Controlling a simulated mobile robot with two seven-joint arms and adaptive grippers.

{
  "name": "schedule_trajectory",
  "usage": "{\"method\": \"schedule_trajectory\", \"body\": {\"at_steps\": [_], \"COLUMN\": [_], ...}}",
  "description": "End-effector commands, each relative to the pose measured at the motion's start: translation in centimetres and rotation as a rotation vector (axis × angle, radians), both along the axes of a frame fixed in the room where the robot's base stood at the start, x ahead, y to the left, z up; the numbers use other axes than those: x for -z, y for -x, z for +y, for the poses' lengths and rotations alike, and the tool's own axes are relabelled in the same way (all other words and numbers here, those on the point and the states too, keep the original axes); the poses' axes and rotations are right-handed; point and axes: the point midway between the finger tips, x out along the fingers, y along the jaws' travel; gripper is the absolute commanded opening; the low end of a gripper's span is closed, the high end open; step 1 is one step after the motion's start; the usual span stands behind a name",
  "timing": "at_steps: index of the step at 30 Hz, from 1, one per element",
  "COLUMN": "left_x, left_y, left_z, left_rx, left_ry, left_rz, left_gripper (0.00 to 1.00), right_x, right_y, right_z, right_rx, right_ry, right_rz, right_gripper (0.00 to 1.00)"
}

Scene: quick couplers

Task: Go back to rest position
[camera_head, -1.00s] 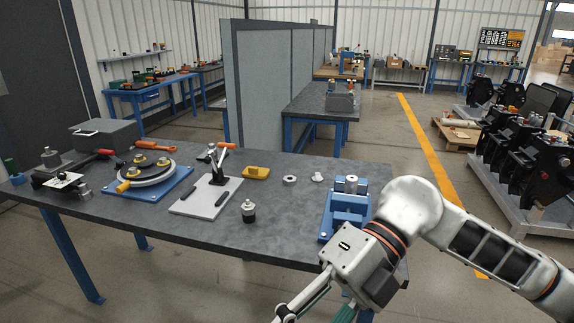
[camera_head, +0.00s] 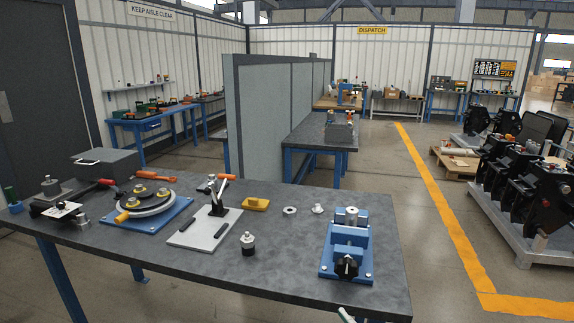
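Only a small pale tip of my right gripper (camera_head: 346,315) shows at the bottom edge of the head view, in front of the table's near edge. Whether it is open or shut is hidden, and no held object shows. My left gripper is out of view. The grey workbench (camera_head: 285,262) carries a blue vise (camera_head: 347,247) at its right, with a metal cylindrical part (camera_head: 351,216) at its top. A small black-and-silver coupler (camera_head: 248,244) stands on the bench left of the vise.

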Motion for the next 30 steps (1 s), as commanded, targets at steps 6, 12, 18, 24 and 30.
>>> {"method": "schedule_trajectory", "body": {"at_steps": [6,12,18,24,30], "left_x": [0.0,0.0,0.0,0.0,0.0], "left_y": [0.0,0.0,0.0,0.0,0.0], "left_z": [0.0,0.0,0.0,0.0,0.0], "left_rx": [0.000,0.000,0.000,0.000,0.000], "left_ry": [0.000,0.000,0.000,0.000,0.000], "left_rz": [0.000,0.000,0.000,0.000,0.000], "left_gripper": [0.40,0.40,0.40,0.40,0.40], "right_x": [15.0,23.8,26.9,27.0,27.0], "right_y": [5.4,12.3,15.6,15.8,15.7], "right_z": [-6.0,-9.5,-10.6,-10.7,-10.7], "right_rx": [0.191,0.271,0.294,0.295,0.294], "right_ry": [0.068,0.128,0.152,0.155,0.155], "right_rz": [0.415,0.690,0.798,0.804,0.803], "right_gripper": [0.43,0.43,0.43,0.43,0.43]}}
